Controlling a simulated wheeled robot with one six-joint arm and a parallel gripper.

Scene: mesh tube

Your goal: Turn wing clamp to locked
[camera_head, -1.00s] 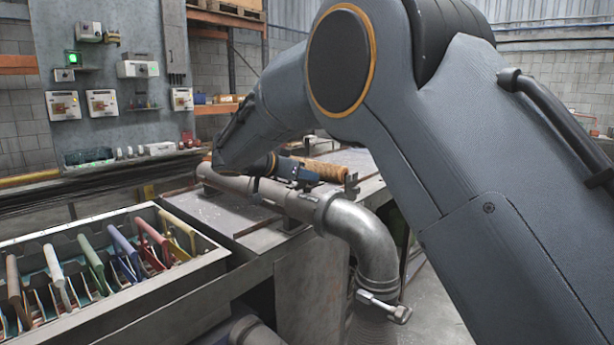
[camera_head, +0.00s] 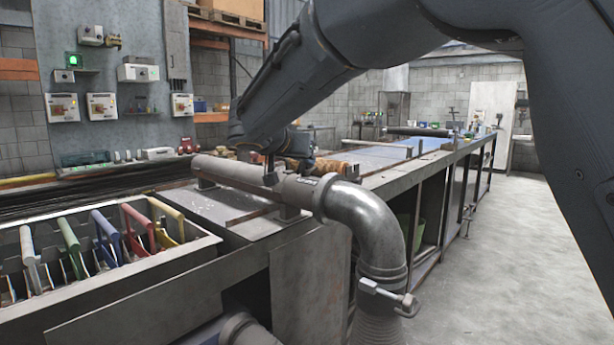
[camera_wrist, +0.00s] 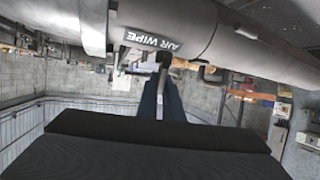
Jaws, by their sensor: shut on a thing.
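A metal clamp with a stubby wing-like handle (camera_head: 405,303) sits around the lower end of the bent pipe (camera_head: 372,225), above a ribbed hose. My gripper (camera_head: 270,168) is apart from it, at the straight grey pipe further back. The lever is at the pipe (camera_wrist: 215,30), beside an "AIR WIPE" label (camera_wrist: 152,41). The fingertips are small and partly hidden in the head view.
A metal bin (camera_head: 205,243) with several coloured handles stands at the left. The bench (camera_head: 245,217) lies under the pipe. A copper-coloured cylinder (camera_head: 335,168) lies behind the pipe. Open floor (camera_head: 520,240) is at the right.

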